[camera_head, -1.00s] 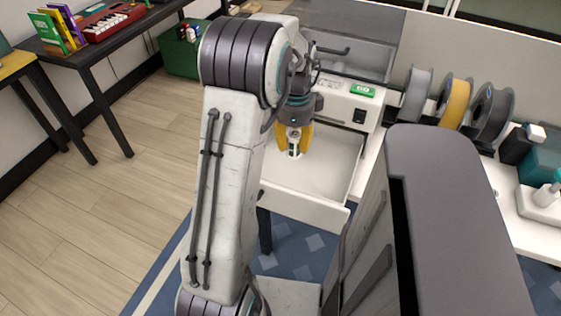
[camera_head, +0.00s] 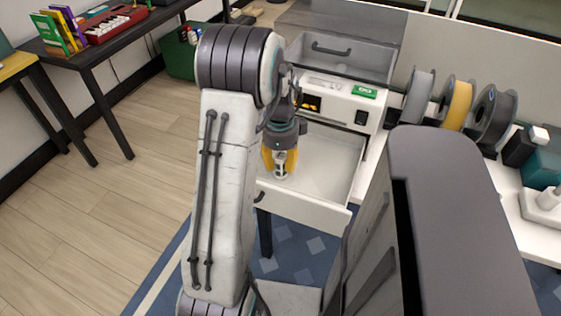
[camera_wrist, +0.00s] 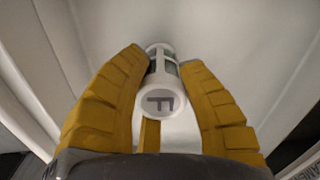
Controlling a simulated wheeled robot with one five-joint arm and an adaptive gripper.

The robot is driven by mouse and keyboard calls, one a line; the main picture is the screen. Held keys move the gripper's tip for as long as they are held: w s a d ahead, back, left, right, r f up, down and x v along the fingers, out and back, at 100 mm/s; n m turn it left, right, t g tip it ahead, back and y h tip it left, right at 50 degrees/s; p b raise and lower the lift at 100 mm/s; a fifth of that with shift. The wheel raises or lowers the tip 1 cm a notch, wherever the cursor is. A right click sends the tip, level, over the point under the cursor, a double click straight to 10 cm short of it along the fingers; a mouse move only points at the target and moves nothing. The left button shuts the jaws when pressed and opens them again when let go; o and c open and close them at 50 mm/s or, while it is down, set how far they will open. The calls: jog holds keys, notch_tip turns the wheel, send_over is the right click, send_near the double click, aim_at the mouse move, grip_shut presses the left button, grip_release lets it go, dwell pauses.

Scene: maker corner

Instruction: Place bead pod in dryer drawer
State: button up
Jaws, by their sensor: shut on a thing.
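In the head view the pod (camera_head: 281,170) shows between the yellow fingers of my gripper (camera_head: 280,163), pointing down over the open dryer drawer (camera_head: 325,165). The drawer is white, pulled out, and looks empty apart from the pod and fingers over it. I cannot tell whether the pod touches the drawer floor.
The dryer's front panel (camera_head: 335,98) has an orange display, a green label and a dark switch. A grey upper bin (camera_head: 345,55) with a handle sits above. Filament spools (camera_head: 457,104) stand to the right. A black table (camera_head: 95,40) is at the left; wooden floor lies open there.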

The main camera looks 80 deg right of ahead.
aim_at(280, 155)
jog(key=shift+f, duration=0.1)
jog(key=o, duration=1.1)
notch_tip(280, 155, up, 12)
jog(key=shift+r+p, duration=0.15)
jog(key=shift+p, duration=0.7)
jog(key=shift+w, duration=0.1)
